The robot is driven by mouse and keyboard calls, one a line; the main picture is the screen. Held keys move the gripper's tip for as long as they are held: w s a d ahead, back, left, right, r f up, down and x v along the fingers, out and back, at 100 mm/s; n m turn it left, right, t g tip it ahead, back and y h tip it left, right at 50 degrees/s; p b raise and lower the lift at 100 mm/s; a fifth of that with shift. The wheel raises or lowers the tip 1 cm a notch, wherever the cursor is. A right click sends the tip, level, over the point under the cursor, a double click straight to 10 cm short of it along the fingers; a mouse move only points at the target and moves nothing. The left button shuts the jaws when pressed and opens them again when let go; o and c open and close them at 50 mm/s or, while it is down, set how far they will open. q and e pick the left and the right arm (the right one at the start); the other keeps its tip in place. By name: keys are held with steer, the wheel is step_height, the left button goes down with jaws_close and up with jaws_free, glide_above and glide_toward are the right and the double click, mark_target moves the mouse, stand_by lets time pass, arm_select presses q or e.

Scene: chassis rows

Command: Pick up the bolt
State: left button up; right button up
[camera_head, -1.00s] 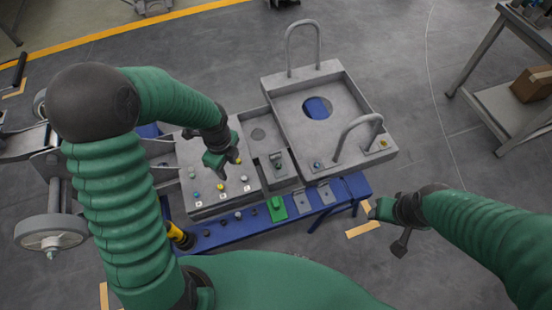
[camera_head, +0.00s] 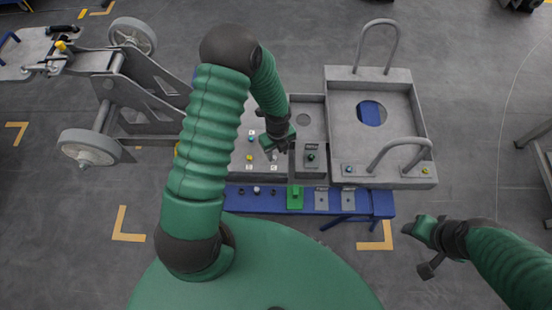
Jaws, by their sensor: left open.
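Several small bolts stand on the grey panel (camera_head: 238,172) under my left arm. A yellow-headed bolt (camera_head: 249,158) and a blue-headed bolt (camera_head: 251,138) are in view, and a pale bolt (camera_head: 274,155) is just below the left gripper's fingers. Which one the task means, I cannot tell. My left gripper (camera_head: 278,144) is open and points down over the panel's right part; its arm hides part of the panel. Contact with a bolt is too small to tell. My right gripper (camera_head: 425,248) hangs at the right, away from the bench; its jaw opening is unclear.
A blue bench (camera_head: 375,203) runs along the front, with a green block (camera_head: 295,199) and grey plates. A grey tray (camera_head: 335,125) with two tall handles stands right of the panel. A wheeled metal chassis (camera_head: 120,85) is at the left.

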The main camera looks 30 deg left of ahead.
mark_target(275, 158)
arm_select(q)
steer(key=f, duration=0.2)
steer(key=a+f, duration=0.1)
steer(key=f, duration=0.1)
steer(key=shift+f, duration=0.15)
steer(key=shift+w+a+f, duration=0.1)
steer(key=shift+a+f, duration=0.2)
steer(key=shift+a, duration=0.1)
steer(key=shift+d+r, duration=0.15)
steer(key=shift+d, duration=0.2)
jaws_close()
